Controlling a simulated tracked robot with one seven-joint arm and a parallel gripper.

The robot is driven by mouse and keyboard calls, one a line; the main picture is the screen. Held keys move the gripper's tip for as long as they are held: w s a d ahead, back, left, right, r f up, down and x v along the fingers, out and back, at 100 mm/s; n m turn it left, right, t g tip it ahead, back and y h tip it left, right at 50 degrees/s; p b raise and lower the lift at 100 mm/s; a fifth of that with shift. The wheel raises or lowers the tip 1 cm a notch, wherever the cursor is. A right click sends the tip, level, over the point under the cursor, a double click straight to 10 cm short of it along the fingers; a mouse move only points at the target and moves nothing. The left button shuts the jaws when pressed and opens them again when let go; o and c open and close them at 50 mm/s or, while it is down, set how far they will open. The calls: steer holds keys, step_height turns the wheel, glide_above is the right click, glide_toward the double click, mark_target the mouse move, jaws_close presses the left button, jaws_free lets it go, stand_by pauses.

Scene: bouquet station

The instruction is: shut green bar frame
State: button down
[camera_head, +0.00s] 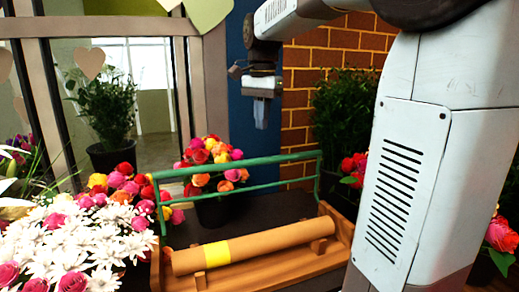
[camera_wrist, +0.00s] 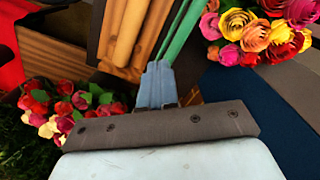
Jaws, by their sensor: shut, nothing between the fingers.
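The green bar frame (camera_head: 280,158) stands raised at the back of a wooden stand (camera_head: 285,268), with two long rails joined by end posts. A tan roll (camera_head: 270,238) with a yellow band lies across the stand in front of it. My gripper (camera_head: 261,118) is shut and empty, pointing down above and behind the right part of the frame in the head view. In the wrist view, the fingertips (camera_wrist: 158,68) appear close to the green rails (camera_wrist: 184,30); I cannot tell whether they touch.
A dark pot of colourful roses (camera_head: 212,185) stands behind the frame. White flowers (camera_head: 75,240) crowd the left, and red roses (camera_head: 352,168) stand at the right. A brick wall (camera_head: 325,45) and blue panel (camera_head: 238,100) are behind my gripper.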

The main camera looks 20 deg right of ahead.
steer(key=shift+w+d+f+m+g, duration=0.65)
steer(key=shift+w+m+g, duration=1.15)
steer(key=shift+w+m, duration=3.25)
steer(key=s+f+n, duration=0.3)
steer(key=f, duration=0.6)
steer(key=shift+s+d+f, duration=0.15)
steer(key=shift+s+f, duration=0.05)
